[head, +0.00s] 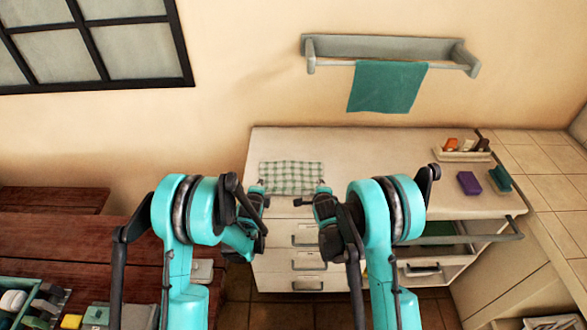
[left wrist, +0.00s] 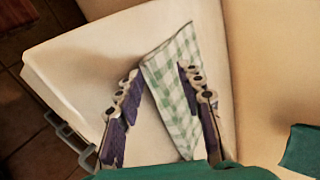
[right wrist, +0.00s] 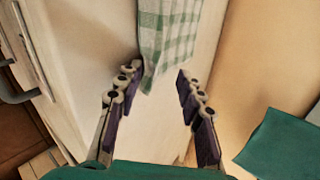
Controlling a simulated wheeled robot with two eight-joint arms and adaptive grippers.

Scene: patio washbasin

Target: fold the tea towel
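The tea towel (head: 291,177), checked green and white, lies flat on the white counter top. My left gripper (head: 262,192) is at the towel's near left corner, and my right gripper (head: 316,194) is at its near right corner. In the left wrist view, the fingers are apart, with part of the towel (left wrist: 174,85) between them. In the right wrist view, the fingers are also apart, with a towel corner (right wrist: 152,75) reaching between their tips. I cannot tell whether any finger touches the cloth.
A plain teal towel (head: 387,87) hangs from the wall rail (head: 380,47). A purple block (head: 468,183) and a small tray (head: 462,156) with items stand at the counter's right. An open drawer (head: 445,243) juts out below. The counter's middle right is clear.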

